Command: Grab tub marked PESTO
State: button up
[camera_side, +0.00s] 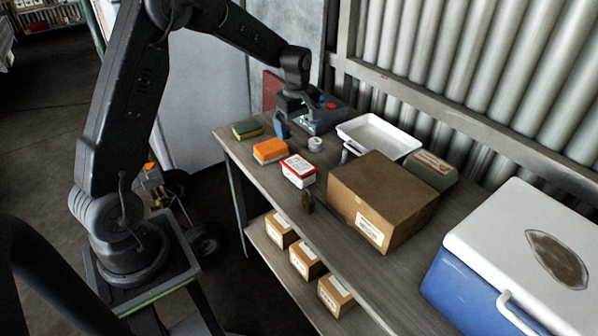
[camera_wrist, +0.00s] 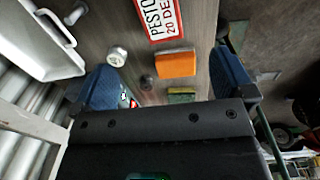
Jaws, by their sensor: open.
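The tub marked PESTO (camera_side: 298,171) is a white tub with a red-bordered label on top. It stands on the workbench, between an orange block and a cardboard box. In the wrist view its label (camera_wrist: 160,16) reads "PESTO" and "20 DE" and is cut off by the top edge. My gripper (camera_side: 292,124) is above the far end of the bench, beyond the tub and apart from it. In the wrist view my gripper (camera_wrist: 166,72) has its two blue fingers wide apart, with nothing held between them.
The orange block (camera_side: 270,151), green block (camera_side: 247,129) and white roll (camera_side: 315,144) lie near the tub. A white tray (camera_side: 362,143), cardboard box (camera_side: 383,195) and cooler (camera_side: 455,285) fill the right. Corrugated wall runs behind.

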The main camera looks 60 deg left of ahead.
aim_at(299, 164)
jog(key=shift+n, duration=0.5)
jog(key=f, duration=0.6)
jog(key=a+f, duration=0.1)
jog(key=f, duration=0.3)
jog(key=shift+w+f, duration=0.1)
jog(key=shift+w, duration=0.2)
jog(key=shift+d+f, duration=0.15)
jog(key=shift+f, duration=1.3)
jog(key=shift+d+f, duration=0.1)
jog(key=shift+f, duration=1.3)
jog(key=shift+c, duration=0.4)
jog(key=c, duration=1)
jog(key=shift+c, duration=0.4)
jog(key=shift+r, duration=0.2)
